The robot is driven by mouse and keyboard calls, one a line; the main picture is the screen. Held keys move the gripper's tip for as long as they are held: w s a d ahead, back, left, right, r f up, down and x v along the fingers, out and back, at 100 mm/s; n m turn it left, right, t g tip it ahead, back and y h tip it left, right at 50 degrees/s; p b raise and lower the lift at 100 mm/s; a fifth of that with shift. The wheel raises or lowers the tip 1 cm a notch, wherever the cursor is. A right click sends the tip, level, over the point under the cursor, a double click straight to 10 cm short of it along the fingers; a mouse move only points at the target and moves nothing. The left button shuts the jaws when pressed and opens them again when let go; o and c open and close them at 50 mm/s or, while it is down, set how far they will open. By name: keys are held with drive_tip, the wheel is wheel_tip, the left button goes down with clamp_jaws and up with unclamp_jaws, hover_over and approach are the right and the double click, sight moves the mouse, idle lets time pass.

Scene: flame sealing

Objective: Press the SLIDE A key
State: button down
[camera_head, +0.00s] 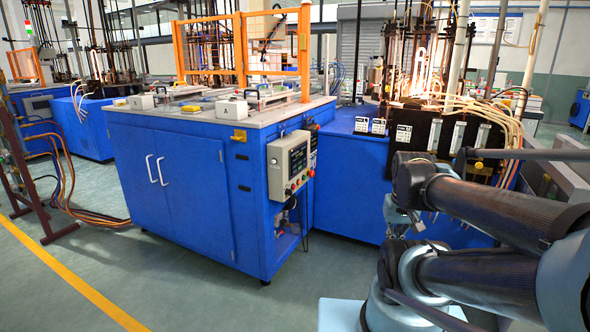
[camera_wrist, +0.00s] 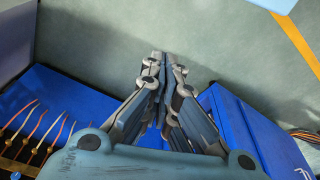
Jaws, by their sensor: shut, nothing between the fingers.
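A grey control panel (camera_head: 290,165) with a dark screen and a row of coloured buttons along its lower edge is mounted on the right end of the blue cabinet (camera_head: 190,190). Its key labels are too small to read, so I cannot pick out the SLIDE A key. A white block marked A (camera_head: 231,108) sits on the cabinet top. My gripper (camera_wrist: 165,58) is shut and empty in the wrist view, with bare floor beyond its fingertips and blue cabinet sides to its left and right. It is apart from the panel, which is not recognisable in the wrist view.
An orange guard frame (camera_head: 243,45) stands on the cabinet top. A second blue machine with glowing burners (camera_head: 415,72) and hoses stands at the right, behind my arm. Green floor (camera_head: 185,285) lies open in front, crossed by a yellow line (camera_head: 75,280). Thin coloured tubes (camera_wrist: 40,130) show lower left in the wrist view.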

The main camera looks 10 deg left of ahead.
sight(295, 166)
drive_tip(key=w+a+r+n+t+y, duration=0.15)
drive_tip(key=w+a, duration=0.25)
drive_tip(key=w, duration=0.5)
drive_tip(key=w+a+r+n+t+y, duration=0.1)
drive_tip(key=w+a+r+n, duration=0.15)
drive_tip(key=w, duration=0.55)
drive_tip(key=w+a+r+n+t+y, duration=0.1)
drive_tip(key=w+a+r, duration=0.25)
drive_tip(key=w, duration=0.55)
drive_tip(key=w+a+f+n+t+y, duration=0.1)
drive_tip(key=w+a+f, duration=0.2)
drive_tip(key=w, duration=0.4)
drive_tip(key=w+a+f+n+y, duration=0.1)
drive_tip(key=w+a+f, duration=0.2)
drive_tip(key=w+a, duration=0.2)
drive_tip(key=w+a+f+t+y, duration=0.1)
drive_tip(key=w+a+f, duration=0.2)
drive_tip(key=w, duration=0.8)
drive_tip(key=shift+a+n+t, duration=0.35)
drive_tip(key=shift+a+n, duration=0.05)
drive_tip(key=shift+a, duration=0.1)
drive_tip(key=w+a, duration=0.3)
drive_tip(key=a, duration=0.5)
drive_tip(key=shift+a, duration=0.3)
